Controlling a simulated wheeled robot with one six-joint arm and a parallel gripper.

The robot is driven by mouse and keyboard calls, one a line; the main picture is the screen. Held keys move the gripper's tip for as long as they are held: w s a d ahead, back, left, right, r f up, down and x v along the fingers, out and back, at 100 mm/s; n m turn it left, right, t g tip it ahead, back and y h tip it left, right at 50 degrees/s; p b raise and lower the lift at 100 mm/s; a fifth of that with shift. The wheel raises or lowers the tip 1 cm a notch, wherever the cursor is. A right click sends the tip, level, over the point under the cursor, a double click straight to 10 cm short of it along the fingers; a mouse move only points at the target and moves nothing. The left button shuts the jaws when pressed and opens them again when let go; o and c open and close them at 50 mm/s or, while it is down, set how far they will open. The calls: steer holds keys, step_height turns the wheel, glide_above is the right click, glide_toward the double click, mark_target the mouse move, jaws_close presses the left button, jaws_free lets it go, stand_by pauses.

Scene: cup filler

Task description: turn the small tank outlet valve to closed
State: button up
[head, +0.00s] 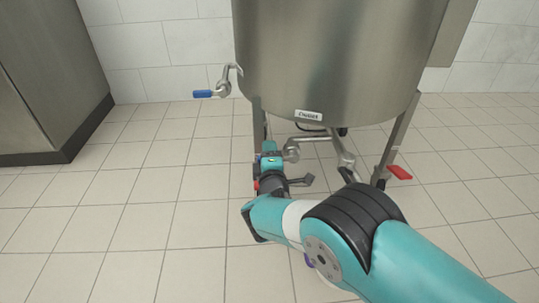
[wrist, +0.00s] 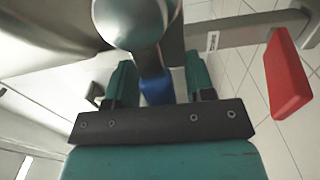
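The steel tank (head: 330,60) stands on legs and carries a small label (head: 308,115) near its lower edge. My gripper (head: 268,148) is low beside the tank's front left leg, next to a steel valve fitting (head: 291,151). In the wrist view my gripper (wrist: 161,85) is open, with a blue valve handle (wrist: 157,91) between its two fingers. A gap shows at the right finger; contact at the left finger is unclear. A rounded steel part (wrist: 135,22) hides some of the handle. I cannot read which valve this is.
Another blue-handled valve (head: 203,93) sticks out from the tank's left side. A red handle (head: 399,172) is at the right under the tank, and close on the right in the wrist view (wrist: 288,75). A steel cabinet (head: 40,80) stands at left. The tiled floor at left is clear.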

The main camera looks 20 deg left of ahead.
steer(key=p+v, duration=1.4)
steer(key=v, duration=0.3)
steer(key=shift+s, duration=0.2)
steer(key=shift+d, duration=0.1)
stand_by(0.8)
